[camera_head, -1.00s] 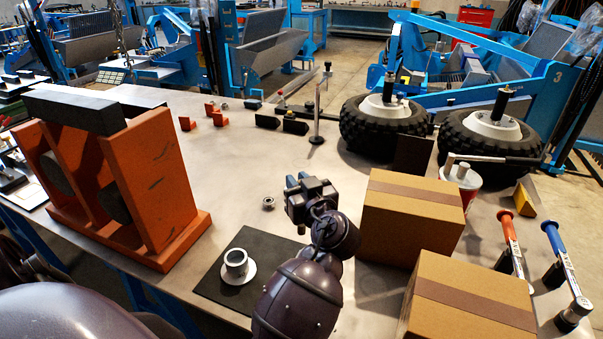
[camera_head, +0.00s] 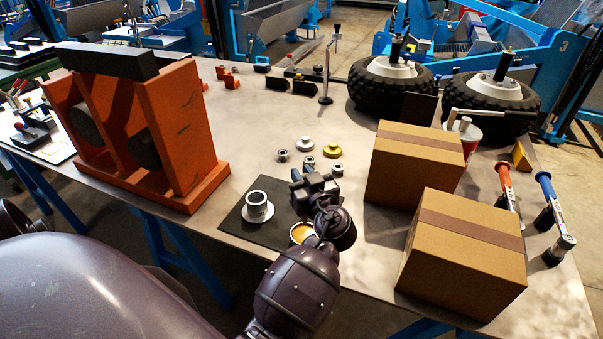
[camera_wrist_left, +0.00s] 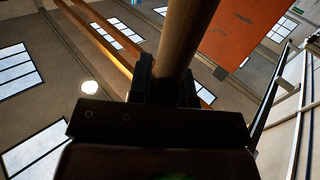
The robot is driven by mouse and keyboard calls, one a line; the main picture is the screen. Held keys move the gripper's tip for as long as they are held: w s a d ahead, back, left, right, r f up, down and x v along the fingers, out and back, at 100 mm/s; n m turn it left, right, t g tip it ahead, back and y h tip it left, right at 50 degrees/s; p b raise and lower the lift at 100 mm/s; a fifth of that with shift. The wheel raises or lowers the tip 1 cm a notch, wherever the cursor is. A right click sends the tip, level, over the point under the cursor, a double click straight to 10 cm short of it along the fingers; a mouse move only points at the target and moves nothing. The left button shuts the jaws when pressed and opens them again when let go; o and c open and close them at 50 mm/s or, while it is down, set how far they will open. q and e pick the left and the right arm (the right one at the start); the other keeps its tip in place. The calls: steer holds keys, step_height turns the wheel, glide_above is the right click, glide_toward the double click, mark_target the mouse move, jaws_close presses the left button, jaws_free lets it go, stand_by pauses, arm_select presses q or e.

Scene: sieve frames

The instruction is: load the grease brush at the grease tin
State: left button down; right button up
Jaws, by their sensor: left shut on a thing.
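My left gripper (camera_head: 314,188) is over the right part of the dark mat (camera_head: 232,226). In the left wrist view it is shut on a brown, round, handle-like shaft (camera_wrist_left: 184,40), which looks like the grease brush's handle. Its bristles do not show in either view. A round open tin with amber contents (camera_head: 301,232), apparently the grease tin, stands on the mat just below and left of my wrist, which partly hides it. I cannot tell whether the brush touches the tin. My right gripper is not in view.
Several small metal parts (camera_head: 306,144) lie behind the gripper. Two cardboard boxes (camera_head: 415,165) stand to the right. An orange frame (camera_head: 178,130) stands left.

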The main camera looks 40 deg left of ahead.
arm_select(q)
steer(key=shift+f+b, duration=0.8)
steer(key=shift+f, duration=1.75)
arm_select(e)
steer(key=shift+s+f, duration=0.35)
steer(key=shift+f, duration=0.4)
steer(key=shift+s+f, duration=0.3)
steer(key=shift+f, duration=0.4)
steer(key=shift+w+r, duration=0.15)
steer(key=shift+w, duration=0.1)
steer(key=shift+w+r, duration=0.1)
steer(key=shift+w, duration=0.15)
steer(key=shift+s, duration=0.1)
arm_select(q)
steer(key=shift+f, duration=0.2)
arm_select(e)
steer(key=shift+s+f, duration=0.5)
